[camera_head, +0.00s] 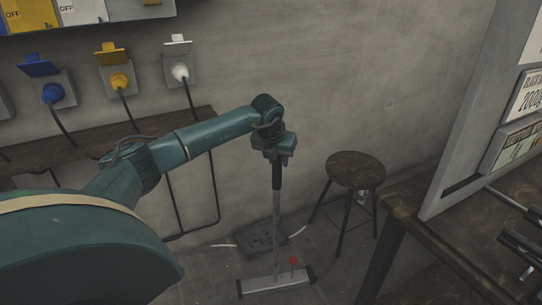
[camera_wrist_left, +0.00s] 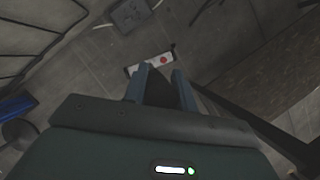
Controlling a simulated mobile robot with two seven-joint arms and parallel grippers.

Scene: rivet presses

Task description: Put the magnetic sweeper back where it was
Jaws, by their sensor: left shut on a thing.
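The magnetic sweeper (camera_head: 277,281) has a long upright pole with a dark grip at the top and a wide pale head with dark ends and a red knob. Its head is low, at or near the floor; I cannot tell if it touches. My left gripper (camera_head: 278,160) is shut on the dark grip, with the pole hanging down below it. In the left wrist view the gripper (camera_wrist_left: 160,82) has the dark grip between its fingers, and the sweeper's head (camera_wrist_left: 139,69) shows beyond them. My right gripper is not in view.
A round dark stool (camera_head: 355,169) stands right of the pole. A dark floor box (camera_head: 262,240) with a pale cable lies behind the sweeper's head. A wooden workbench (camera_head: 440,215) is at the right. A dark shelf (camera_head: 90,155) runs along the wall under plugged sockets.

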